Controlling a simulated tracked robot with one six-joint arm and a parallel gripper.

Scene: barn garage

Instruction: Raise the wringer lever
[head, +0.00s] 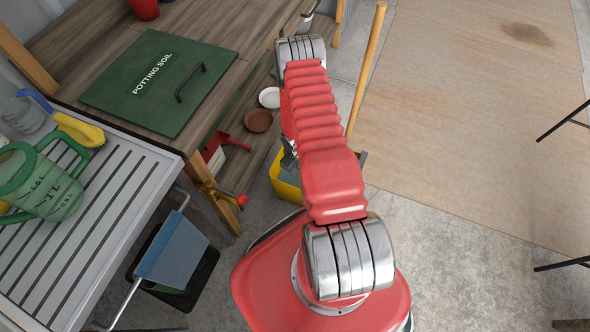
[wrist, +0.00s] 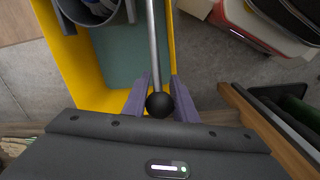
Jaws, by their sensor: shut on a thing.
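In the wrist view the wringer lever (wrist: 154,45) is a thin grey metal rod with a black ball knob (wrist: 159,105). My gripper (wrist: 159,92) has its two purple-grey fingers on either side of the lever at the knob, shut on it. The rod runs from the knob toward the top of the view. The yellow mop bucket (wrist: 70,68) lies beneath, with a grey wringer part (wrist: 93,12) at upper left. In the head view the bucket (head: 284,190) shows beside my red arm, which hides most of it; the lever cannot be made out there.
A wooden pole (head: 366,75) stands up behind the bucket. A wooden bench (head: 225,25) with a green potting soil lid (head: 150,75) is at upper left. A slatted grey table (head: 120,215) holds a green watering can (head: 45,190). Floor at right is mostly clear.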

